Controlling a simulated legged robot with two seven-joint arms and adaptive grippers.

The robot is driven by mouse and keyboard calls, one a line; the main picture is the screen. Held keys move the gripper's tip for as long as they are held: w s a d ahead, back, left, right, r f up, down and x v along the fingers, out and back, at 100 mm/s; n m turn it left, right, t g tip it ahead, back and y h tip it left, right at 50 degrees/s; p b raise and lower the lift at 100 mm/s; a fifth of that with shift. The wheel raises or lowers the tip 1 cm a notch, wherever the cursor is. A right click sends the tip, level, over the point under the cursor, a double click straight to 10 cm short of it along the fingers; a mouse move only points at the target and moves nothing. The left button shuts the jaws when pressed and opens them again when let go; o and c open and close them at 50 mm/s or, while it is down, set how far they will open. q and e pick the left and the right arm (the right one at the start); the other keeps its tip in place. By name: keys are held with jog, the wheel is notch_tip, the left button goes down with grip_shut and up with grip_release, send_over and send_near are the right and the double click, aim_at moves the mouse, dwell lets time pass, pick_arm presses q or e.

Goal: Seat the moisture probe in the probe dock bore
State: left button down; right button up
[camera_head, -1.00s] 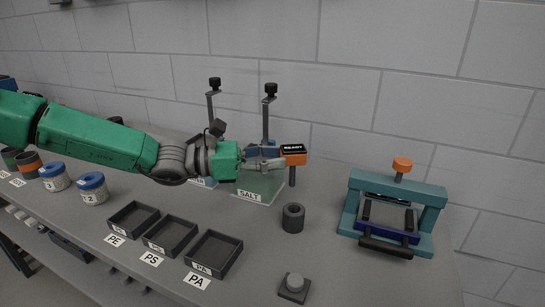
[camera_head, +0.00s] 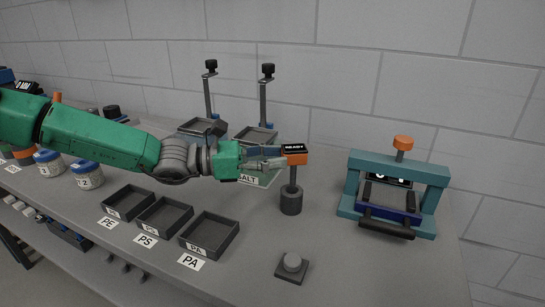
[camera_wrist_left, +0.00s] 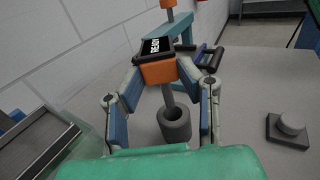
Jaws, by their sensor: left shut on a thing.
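The moisture probe has an orange head (camera_head: 295,158) with a black READY display on top and a thin dark shaft pointing down, roughly upright. My left gripper (camera_head: 281,161) is shut on the orange head, coming from the left. The probe dock (camera_head: 291,203) is a dark grey upright cylinder directly below the probe. In the left wrist view the probe head (camera_wrist_left: 158,72) is between the fingers, and the shaft's lower end is at the mouth of the dock (camera_wrist_left: 174,128). I cannot tell how far, if at all, the tip is inside the bore. My right gripper is not in view.
A teal press frame (camera_head: 395,190) stands right of the dock. A grey button block (camera_head: 292,265) is in front. Black trays (camera_head: 209,236) labelled PE, PS and PA lie front left. Two tall stands (camera_head: 264,100) are behind the gripper.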

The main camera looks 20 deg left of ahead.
pick_arm(q)
jog(key=shift+a, duration=0.5)
jog(key=shift+d, duration=0.4)
jog(key=shift+d, duration=0.15)
dwell(0.4)
dwell(0.5)
jog(key=shift+f+b, duration=2.4)
jog(key=shift+f, duration=0.5)
